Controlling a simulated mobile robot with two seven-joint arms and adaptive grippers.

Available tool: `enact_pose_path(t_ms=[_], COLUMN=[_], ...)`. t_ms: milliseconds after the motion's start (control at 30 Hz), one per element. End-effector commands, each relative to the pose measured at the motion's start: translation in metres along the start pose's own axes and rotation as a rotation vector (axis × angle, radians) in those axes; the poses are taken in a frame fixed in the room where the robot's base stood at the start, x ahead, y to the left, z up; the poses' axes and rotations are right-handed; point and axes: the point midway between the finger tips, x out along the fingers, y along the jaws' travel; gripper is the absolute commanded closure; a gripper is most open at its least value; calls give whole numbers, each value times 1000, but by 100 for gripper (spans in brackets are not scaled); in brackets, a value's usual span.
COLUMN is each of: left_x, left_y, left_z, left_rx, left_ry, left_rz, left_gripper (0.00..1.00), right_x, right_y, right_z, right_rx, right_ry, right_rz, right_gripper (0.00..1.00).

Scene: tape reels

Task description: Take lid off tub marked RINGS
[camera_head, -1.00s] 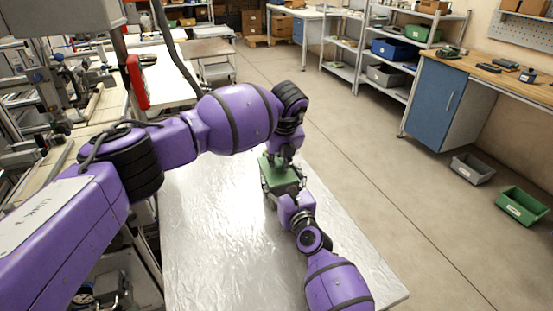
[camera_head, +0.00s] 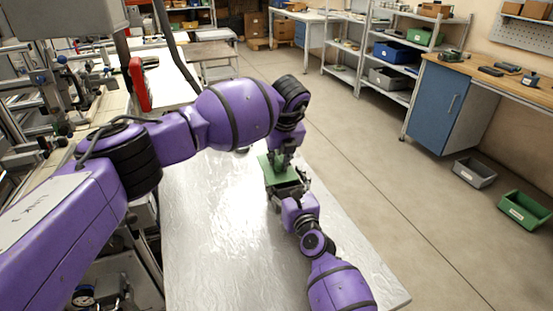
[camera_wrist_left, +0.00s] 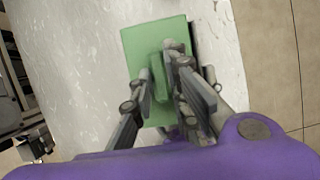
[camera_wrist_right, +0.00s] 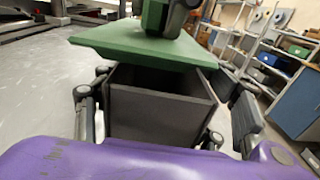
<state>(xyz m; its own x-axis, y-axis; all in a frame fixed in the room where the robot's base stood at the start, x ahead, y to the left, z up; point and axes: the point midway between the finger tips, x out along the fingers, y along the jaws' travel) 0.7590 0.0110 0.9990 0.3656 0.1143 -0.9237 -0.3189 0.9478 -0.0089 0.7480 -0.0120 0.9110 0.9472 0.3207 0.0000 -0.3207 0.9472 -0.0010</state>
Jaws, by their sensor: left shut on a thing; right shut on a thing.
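The green lid (camera_head: 268,172) is off the rim of the dark grey tub (camera_head: 276,196), raised and shifted to the left of it in the head view. My left gripper (camera_wrist_left: 160,78) is shut on the lid's green handle (camera_wrist_left: 159,68) from above. In the right wrist view the lid (camera_wrist_right: 135,45) hangs tilted over the tub (camera_wrist_right: 158,112), with a gap that shows the tub's open top. My right gripper (camera_wrist_right: 165,118) has a finger on each side of the tub and is shut on it. The tub looks upright on the table. No RINGS marking is readable.
The shiny table (camera_head: 210,225) is clear to the left of the tub and in front. Its right edge (camera_head: 372,250) runs close by my right arm. A grey bin (camera_head: 474,172) and a green bin (camera_head: 524,210) stand on the floor, away at the right.

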Motion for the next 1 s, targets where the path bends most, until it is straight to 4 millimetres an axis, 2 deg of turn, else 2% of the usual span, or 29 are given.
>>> enact_pose_path(t_ms=[267, 600, 833, 867, 1000], left_x=[-2, -36, -39, -39, -39], left_y=[-2, -2, -2, -2, -2], left_z=[1, 15, 15, 15, 15], left_rx=[1, 1, 1, 1, 1], left_ry=[-1, -2, 0, 0, -1], left_rz=[-4, -6, -5, -5, -5], left_gripper=[100, 100, 100, 100, 100], right_x=[0, 0, 0, 0, 0], right_y=[2, 3, 3, 3, 2], right_z=[0, 0, 0, 0, 0], right_rx=[1, 1, 1, 1, 1], right_ry=[1, 1, 0, 0, 0], right_rz=[3, 4, 4, 4, 4], right_gripper=[81, 81, 81, 33, 14])
